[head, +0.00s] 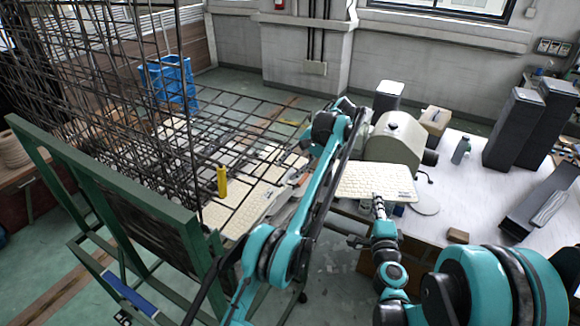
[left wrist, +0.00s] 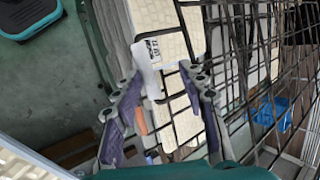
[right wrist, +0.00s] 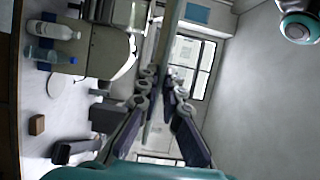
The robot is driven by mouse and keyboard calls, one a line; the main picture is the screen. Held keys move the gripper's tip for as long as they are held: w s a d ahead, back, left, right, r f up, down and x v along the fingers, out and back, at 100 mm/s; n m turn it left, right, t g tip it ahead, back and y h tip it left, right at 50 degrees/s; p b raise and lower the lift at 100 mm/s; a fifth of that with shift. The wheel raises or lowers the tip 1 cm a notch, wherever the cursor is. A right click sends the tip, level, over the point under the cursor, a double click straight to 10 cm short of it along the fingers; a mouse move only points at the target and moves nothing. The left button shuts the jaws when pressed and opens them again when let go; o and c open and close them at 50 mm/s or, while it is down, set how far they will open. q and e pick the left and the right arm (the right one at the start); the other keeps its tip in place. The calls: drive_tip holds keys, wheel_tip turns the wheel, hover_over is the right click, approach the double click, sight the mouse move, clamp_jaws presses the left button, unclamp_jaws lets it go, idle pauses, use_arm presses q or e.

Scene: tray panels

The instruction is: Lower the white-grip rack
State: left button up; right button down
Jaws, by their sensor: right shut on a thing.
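A white grip (left wrist: 149,72) with a small printed label beside it shows in the left wrist view, attached to dark rack bars (left wrist: 190,95). My left gripper (left wrist: 163,108) has its fingers apart, with the grip beyond and between their tips; I see no contact. In the head view this gripper is mostly hidden behind my left arm, near the open wire racks (head: 235,125). My right gripper (head: 378,205) is shut on a cream tray panel (head: 372,181), held above the table side; the right wrist view shows that panel edge-on between the fingers (right wrist: 163,90).
A yellow grip (head: 222,181) stands on the wire racks. More cream panels (head: 245,200) lie beneath the wires. A green frame (head: 110,185) stands at left. The white table (head: 460,200) at right holds a rounded machine (head: 394,137), bottle (head: 461,151) and dark boxes (head: 512,127).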

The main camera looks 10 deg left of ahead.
use_arm(q)
drive_tip(key=shift+a+r, duration=0.1)
drive_tip(key=shift+r, duration=0.15)
drive_tip(key=s+p+v, duration=0.2)
drive_tip(key=p+v, duration=1.1)
drive_tip(key=shift+a+r+p, duration=0.15)
drive_tip(key=shift+r+p, duration=0.15)
drive_tip(key=shift+r, duration=0.2)
idle(0.6)
drive_tip(key=shift+s, duration=0.1)
idle(1.0)
